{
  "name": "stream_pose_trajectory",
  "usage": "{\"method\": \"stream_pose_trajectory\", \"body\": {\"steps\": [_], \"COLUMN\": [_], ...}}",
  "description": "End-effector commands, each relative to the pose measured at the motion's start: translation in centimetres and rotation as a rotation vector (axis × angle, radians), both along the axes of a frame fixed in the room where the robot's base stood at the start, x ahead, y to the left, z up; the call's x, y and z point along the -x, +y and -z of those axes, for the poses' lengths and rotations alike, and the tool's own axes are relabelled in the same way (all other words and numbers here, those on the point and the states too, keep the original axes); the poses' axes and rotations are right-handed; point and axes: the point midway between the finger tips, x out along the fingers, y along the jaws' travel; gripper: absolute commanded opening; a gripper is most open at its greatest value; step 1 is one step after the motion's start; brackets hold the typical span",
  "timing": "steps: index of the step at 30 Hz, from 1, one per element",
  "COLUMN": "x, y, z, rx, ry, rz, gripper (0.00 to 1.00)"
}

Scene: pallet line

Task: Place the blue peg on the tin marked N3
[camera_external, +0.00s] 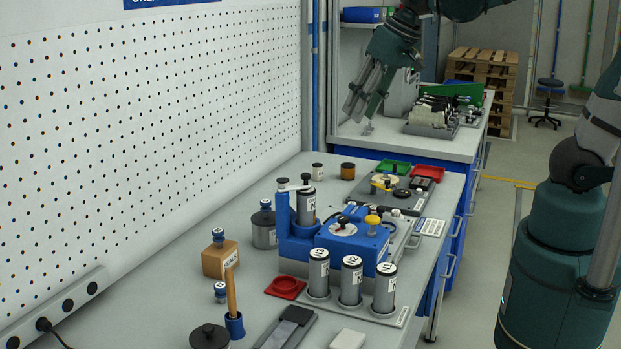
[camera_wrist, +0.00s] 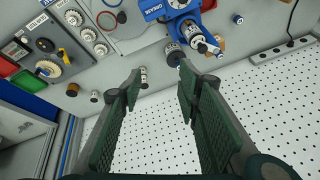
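Three grey upright tins stand in a row on a plate at the front of the bench. Their labels are small; the left tin (camera_external: 319,273) seems to read N3, the middle tin (camera_external: 351,281) N2 and the right tin (camera_external: 384,290) N1. I cannot identify the blue peg with certainty. Small blue-and-silver pieces stand on the wooden block (camera_external: 219,262) and on the bench beside it (camera_external: 220,292). My gripper (camera_external: 361,116) is high over the far end, away from the tins. In the wrist view its fingers (camera_wrist: 160,78) are apart with nothing between them.
A blue fixture (camera_external: 345,248) holding a grey tin (camera_external: 306,206) stands behind the row. A wooden handle (camera_external: 230,292) rises from a blue cup. Green (camera_external: 393,167) and red (camera_external: 428,173) trays lie farther back. The perforated wall (camera_external: 150,120) bounds the left.

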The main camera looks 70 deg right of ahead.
Motion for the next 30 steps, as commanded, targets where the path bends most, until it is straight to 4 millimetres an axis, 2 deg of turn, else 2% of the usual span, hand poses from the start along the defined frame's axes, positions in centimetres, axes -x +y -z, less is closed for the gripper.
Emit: {"method": "stream_pose_trajectory", "body": {"steps": [3,18,24,30], "x": [2.0,9.0,10.8,11.6], "y": [-0.2,-0.8,-1.0,-1.1], "z": [0.0,1.1,1.8,2.1], "rx": [0.025,0.151,0.196,0.216], "ry": [-0.028,-0.147,-0.183,-0.196], "rz": [-0.052,-0.269,-0.333,-0.361], "gripper": [0.34,0.34,0.34,0.34]}}
